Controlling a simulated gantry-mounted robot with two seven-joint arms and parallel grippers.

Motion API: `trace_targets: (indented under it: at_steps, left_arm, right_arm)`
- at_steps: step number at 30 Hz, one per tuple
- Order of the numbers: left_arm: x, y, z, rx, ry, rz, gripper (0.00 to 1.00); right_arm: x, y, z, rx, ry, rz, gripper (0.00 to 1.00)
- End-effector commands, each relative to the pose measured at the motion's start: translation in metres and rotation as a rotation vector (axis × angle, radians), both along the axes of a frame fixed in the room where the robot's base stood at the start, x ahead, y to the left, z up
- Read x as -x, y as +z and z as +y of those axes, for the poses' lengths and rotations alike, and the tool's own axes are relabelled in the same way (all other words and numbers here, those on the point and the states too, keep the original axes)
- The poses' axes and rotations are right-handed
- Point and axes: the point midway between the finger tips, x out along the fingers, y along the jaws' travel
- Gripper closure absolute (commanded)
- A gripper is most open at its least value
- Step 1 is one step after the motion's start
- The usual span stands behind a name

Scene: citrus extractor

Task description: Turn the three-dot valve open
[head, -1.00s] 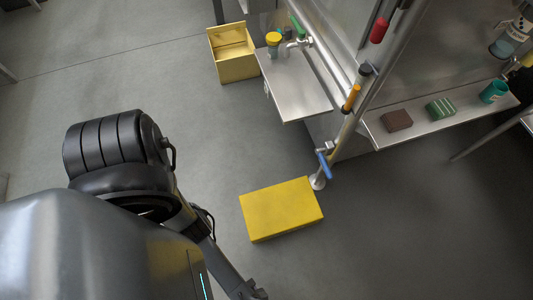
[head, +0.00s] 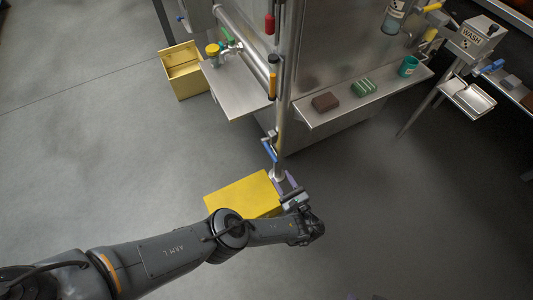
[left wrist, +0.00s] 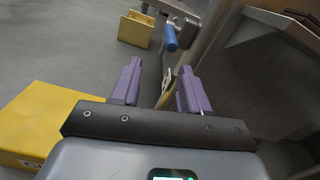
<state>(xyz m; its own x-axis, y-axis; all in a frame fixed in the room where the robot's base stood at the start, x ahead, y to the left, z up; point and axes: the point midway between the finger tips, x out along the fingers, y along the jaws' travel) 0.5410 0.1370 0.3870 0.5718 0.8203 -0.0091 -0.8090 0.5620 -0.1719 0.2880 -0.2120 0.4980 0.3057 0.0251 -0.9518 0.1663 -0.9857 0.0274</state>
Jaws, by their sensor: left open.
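Several valve handles show, but I cannot read any three-dot mark on them in the head view. A blue-handled valve (head: 269,150) sits low on the upright pipe; its blue handle also shows in the left wrist view (left wrist: 171,38), beyond my fingers. A small pale tag with dark marks (left wrist: 167,78) shows between my fingers, its marks too small to read. A green-handled valve (head: 227,35) is above the left shelf. My left gripper (head: 289,183) is open and empty, its purple fingers (left wrist: 160,85) apart, just below the blue valve and beside the pipe's foot. My right gripper is not in view.
A yellow block (head: 240,196) lies on the floor under my left arm, close to the gripper. An open yellow bin (head: 183,73) stands at the back left. A metal shelf (head: 310,116) holds a brown block, a green block and a teal cup. The floor at left is clear.

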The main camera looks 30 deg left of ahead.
Motion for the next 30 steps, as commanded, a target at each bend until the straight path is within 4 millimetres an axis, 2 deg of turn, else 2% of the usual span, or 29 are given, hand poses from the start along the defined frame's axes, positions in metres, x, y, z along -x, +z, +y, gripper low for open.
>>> trace_targets:
  at_steps: [1, 4, 8, 21, 30]
  left_arm:
    - [-0.008, 0.008, 0.0, 0.001, -0.001, -0.014, 0.55]
    - [-0.017, 0.014, 0.004, 0.002, -0.001, -0.026, 0.55]
    - [-0.025, 0.014, 0.015, 0.003, -0.001, -0.027, 0.55]
    - [-0.063, 0.012, 0.071, 0.004, 0.0, -0.027, 0.55]
    - [-0.074, 0.014, 0.087, 0.005, 0.0, -0.025, 0.55]
  right_arm:
    - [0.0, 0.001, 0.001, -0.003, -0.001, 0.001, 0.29]
    - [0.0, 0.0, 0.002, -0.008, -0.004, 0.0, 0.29]
    - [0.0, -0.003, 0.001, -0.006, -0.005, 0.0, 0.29]
    - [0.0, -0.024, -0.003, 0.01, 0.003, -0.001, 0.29]
    - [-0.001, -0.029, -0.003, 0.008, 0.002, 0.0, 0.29]
